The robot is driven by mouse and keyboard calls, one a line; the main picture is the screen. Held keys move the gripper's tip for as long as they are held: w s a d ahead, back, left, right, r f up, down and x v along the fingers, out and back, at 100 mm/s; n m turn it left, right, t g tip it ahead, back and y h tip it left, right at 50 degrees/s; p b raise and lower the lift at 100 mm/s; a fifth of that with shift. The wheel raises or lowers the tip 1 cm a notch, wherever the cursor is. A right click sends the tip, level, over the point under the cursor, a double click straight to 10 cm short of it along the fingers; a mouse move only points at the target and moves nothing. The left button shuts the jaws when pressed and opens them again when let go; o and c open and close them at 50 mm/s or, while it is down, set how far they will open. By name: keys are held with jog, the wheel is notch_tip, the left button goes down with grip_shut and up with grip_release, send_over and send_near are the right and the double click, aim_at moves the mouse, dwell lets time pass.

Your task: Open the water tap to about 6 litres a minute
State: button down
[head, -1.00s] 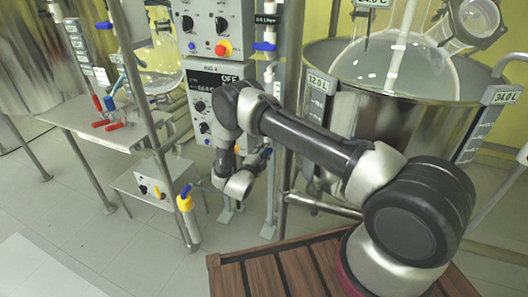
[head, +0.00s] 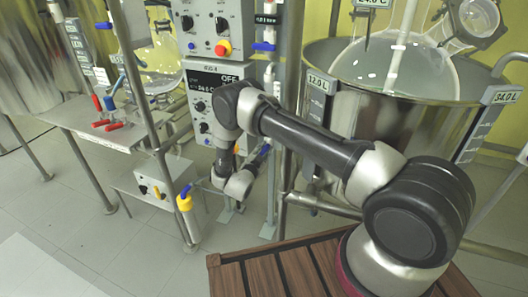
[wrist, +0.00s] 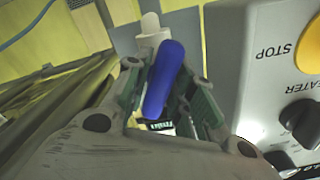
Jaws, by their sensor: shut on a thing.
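In the wrist view my gripper (wrist: 168,92) is shut on a blue tap handle (wrist: 163,80), one finger on each side. The handle stands tilted in front of a white pipe fitting (wrist: 151,38). In the head view a blue handle (head: 264,150) shows on the vertical pipe beside my wrist. My fingers are mostly hidden there. A small dark flow display (head: 267,20) is higher on this pipe; its digits are too small to read surely. Another blue handle (head: 264,47) lies level below the display.
A control box with a yellow stop button (wrist: 309,48) and dark knobs is close to the right of my gripper. A steel vessel (head: 400,120) stands at the right. A metal post (head: 291,100) rises near the arm. Open floor (head: 100,235) lies at the lower left.

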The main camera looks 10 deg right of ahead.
jog(key=shift+f, duration=0.1)
dwell(0.4)
jog(key=c, duration=1.3)
grip_release()
jog(key=v, duration=1.2)
jog(key=x, duration=1.2)
jog(key=shift+s+d+r, duration=0.1)
jog(key=shift+r, duration=0.3)
